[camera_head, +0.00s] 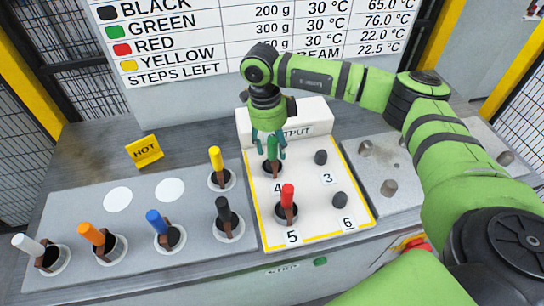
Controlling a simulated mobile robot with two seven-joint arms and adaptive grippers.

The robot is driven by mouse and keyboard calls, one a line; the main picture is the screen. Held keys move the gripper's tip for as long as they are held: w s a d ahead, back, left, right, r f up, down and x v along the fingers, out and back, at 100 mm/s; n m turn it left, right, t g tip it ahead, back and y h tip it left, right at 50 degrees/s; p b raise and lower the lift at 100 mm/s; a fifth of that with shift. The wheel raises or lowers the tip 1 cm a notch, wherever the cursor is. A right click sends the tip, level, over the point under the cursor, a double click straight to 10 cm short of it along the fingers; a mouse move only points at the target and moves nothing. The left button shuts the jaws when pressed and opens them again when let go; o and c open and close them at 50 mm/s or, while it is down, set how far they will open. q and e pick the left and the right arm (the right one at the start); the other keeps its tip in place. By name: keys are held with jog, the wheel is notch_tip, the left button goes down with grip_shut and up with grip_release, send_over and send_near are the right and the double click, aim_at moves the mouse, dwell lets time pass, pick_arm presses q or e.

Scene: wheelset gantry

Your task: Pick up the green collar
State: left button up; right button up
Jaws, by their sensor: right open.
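The green collar (272,149) stands upright at the spot marked 4 on the white output board (305,238), with a dark round base and a brown piece below its green top. My right gripper (269,147) comes down from above with its fingers spread on either side of the green top. The gripper is open, and I cannot tell whether a finger touches it. The gripper partly hides the top of the collar. My left gripper is not in view.
A red-topped piece (287,196) stands close in front at spot 5. A yellow-topped piece (215,158) and several others stand on the grey panel at left.

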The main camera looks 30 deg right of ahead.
jog(key=shift+s+f, duration=0.15)
jog(key=shift+f, duration=0.7)
grip_shut()
jog(key=shift+r, duration=0.2)
notch_tip(320, 180, up, 9)
jog(key=b, duration=0.3)
jog(key=shift+r, duration=0.9)
jog(key=shift+r+p, duration=1.6)
jog(key=shift+r, duration=0.4)
